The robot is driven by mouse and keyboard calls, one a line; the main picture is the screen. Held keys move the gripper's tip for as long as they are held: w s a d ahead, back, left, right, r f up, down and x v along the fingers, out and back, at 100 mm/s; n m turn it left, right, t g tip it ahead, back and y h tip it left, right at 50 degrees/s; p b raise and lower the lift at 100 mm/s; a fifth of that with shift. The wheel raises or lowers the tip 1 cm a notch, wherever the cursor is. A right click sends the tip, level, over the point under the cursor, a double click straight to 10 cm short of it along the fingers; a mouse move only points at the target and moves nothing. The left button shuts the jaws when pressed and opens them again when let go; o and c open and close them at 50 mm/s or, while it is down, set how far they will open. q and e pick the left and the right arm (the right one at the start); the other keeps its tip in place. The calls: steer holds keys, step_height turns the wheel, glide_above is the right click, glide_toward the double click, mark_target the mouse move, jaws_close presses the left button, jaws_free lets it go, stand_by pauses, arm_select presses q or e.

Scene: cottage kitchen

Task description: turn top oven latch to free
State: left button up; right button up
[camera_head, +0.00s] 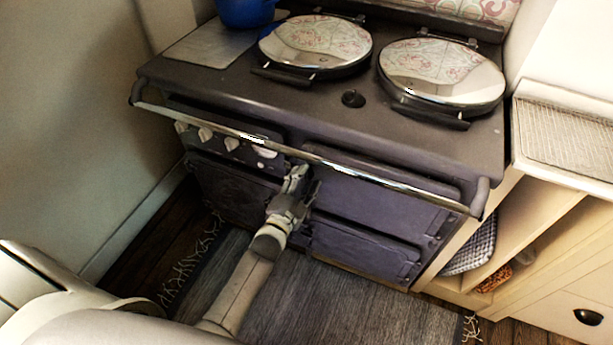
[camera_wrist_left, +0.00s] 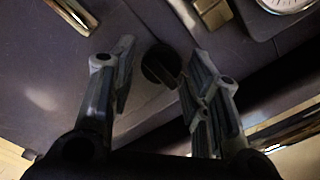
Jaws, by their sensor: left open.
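The dark purple range cooker (camera_head: 385,200) stands against the wall in the head view, with its oven doors closed. My left gripper (camera_head: 300,184) is at the cooker's front, by the left edge of the upper right oven door (camera_head: 370,193). In the left wrist view, a dark round latch (camera_wrist_left: 160,65) with a raised bar lies between the two spread fingers of my left gripper (camera_wrist_left: 158,82). The gripper is open, and I cannot tell whether a finger touches the latch. In the head view the gripper hides the latch. My right gripper is not in view.
A chrome rail (camera_head: 375,178) runs across the cooker's front above the gripper. Control knobs (camera_head: 207,134) sit to the left. The lower right door (camera_head: 362,248) is below. A grey rug (camera_head: 330,305) covers the floor; open shelves (camera_head: 530,225) stand at the right.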

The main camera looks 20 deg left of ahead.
arm_select(q)
steer(key=s, duration=1)
steer(key=shift+s+a, duration=0.2)
steer(key=s+d+f+n+g, duration=0.1)
steer(key=s+f+g, duration=0.25)
steer(key=f, duration=0.55)
steer(key=s+d+f+n+g+p, duration=0.1)
steer(key=s+f+n+g, duration=0.1)
steer(key=s+f, duration=0.45)
steer(key=s+f+n+g, duration=0.1)
steer(key=s+f+g, duration=0.2)
steer(key=f, duration=0.7)
steer(key=s+a+f+n+g, duration=0.1)
steer(key=s+f+g, duration=0.3)
steer(key=s, duration=0.9)
steer(key=s+a+f+n+g, duration=0.2)
steer(key=s+f+n+g, duration=0.1)
steer(key=s+f, duration=0.6)
steer(key=s+g, duration=0.1)
steer(key=s, duration=0.3)
steer(key=shift+s+y+p, duration=0.15)
steer(key=shift+y+p, duration=0.15)
steer(key=shift+p, duration=0.05)
steer(key=shift+f+g, duration=0.1)
steer(key=shift+g, duration=0.15)
